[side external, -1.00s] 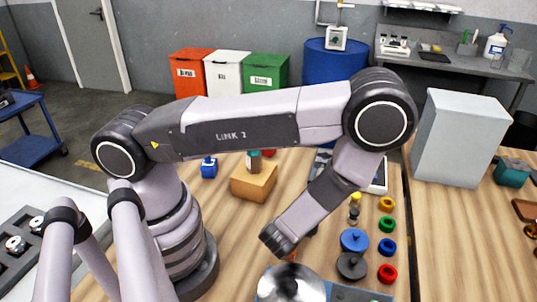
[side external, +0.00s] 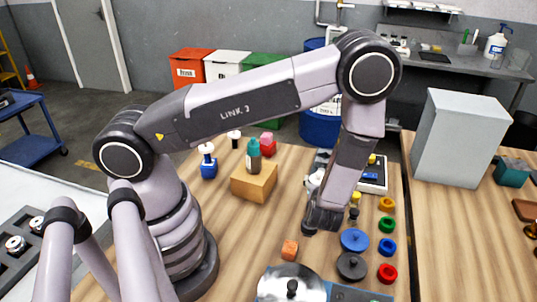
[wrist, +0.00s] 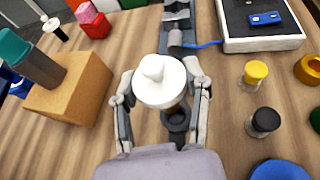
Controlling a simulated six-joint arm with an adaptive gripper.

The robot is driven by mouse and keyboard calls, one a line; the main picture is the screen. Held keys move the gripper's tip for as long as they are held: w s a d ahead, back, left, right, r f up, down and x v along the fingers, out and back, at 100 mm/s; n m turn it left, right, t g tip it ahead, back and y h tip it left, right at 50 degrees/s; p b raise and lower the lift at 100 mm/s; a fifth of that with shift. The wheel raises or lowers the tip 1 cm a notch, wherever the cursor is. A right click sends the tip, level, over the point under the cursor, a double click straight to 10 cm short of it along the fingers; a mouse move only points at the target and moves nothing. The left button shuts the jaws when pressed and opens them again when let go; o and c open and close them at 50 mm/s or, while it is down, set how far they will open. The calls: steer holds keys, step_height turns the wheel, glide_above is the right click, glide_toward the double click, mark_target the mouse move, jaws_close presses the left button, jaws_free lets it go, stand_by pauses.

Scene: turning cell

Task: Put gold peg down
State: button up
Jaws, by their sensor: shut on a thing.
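My gripper (wrist: 160,95) is shut on a white-topped peg (wrist: 160,82), with one finger on each side. I cannot tell whether the peg touches the table. A yellow-topped peg (wrist: 255,72) stands to the right, beside a black-topped one (wrist: 264,121).
Coloured rings (side external: 386,225) and discs (side external: 354,240) lie at right. A white-framed tray (wrist: 262,42) is behind.

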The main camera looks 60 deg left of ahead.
steer(key=shift+f, duration=1.4)
steer(key=shift+f, duration=0.6)
steer(key=o, duration=1.2)
steer(key=shift+r, duration=0.1)
